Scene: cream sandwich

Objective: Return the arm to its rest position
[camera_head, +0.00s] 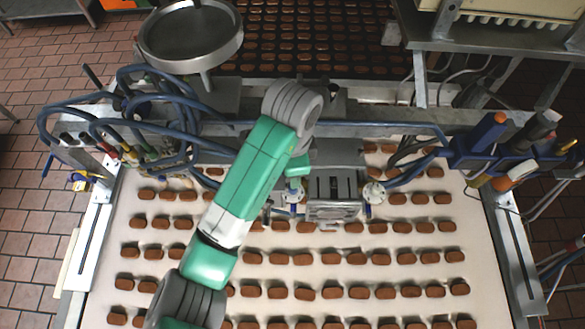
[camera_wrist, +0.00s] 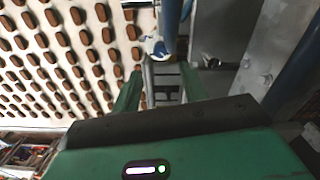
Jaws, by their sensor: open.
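My gripper (camera_wrist: 160,85) shows in the wrist view with its two green fingers spread apart, so it is open. A slotted grey metal part of the machine (camera_wrist: 166,82) appears beyond and between the fingertips; I cannot tell whether they touch it. In the head view my green and grey arm reaches from the bottom left up to the centre, over the conveyor (camera_head: 480,270). There a small green part shows below the wrist, beside the metal block (camera_head: 333,190), and the fingertips are not clear.
Rows of brown biscuits (camera_head: 305,293) cover the pale conveyor. Blue hoses (camera_head: 150,130) and a round metal bowl (camera_head: 190,35) stand at the back left. A blue holder with tools (camera_head: 485,145) is at the right. Metal side rails (camera_head: 92,230) edge the belt.

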